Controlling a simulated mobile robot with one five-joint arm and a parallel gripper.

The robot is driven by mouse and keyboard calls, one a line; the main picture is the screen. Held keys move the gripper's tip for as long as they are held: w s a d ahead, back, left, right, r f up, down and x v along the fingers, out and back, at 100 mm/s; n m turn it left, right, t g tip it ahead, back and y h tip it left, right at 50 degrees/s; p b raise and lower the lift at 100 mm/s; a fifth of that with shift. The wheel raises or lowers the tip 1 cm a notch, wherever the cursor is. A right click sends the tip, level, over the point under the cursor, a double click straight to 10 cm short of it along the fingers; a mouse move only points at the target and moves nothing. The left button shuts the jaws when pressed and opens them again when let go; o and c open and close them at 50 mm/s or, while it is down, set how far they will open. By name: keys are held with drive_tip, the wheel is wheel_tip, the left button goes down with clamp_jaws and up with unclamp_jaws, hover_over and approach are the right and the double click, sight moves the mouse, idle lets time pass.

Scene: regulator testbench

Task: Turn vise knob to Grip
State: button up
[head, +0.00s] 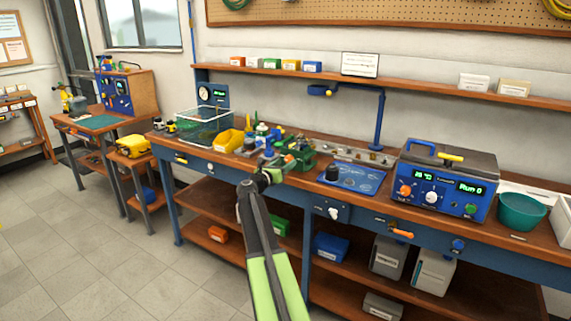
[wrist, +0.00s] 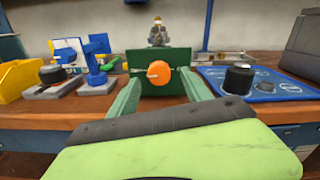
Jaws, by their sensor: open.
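The vise (wrist: 140,58) is a dark green block at the bench's front edge in the wrist view. Its round orange knob (wrist: 158,73) faces me. A pale pointer mark shows at the knob's left side; its setting labels are too small to read. My gripper (wrist: 160,82) is open, with one green finger on each side of the knob in the picture. I cannot tell whether either finger touches it. In the head view, my gripper (head: 272,172) is in front of the green vise (head: 302,155), and my arm hides the knob there.
A blue panel with a black knob (wrist: 238,79) is right of the vise. Blue and black fixtures (wrist: 97,68) and a yellow bin (wrist: 18,78) stand left. In the head view, a blue bench unit (head: 445,180) and a green bowl (head: 521,211) stand further right. The floor is clear at left.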

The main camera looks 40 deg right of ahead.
sight(289, 160)
drive_tip(key=shift+x, duration=1.25)
drive_tip(key=shift+c, duration=0.3)
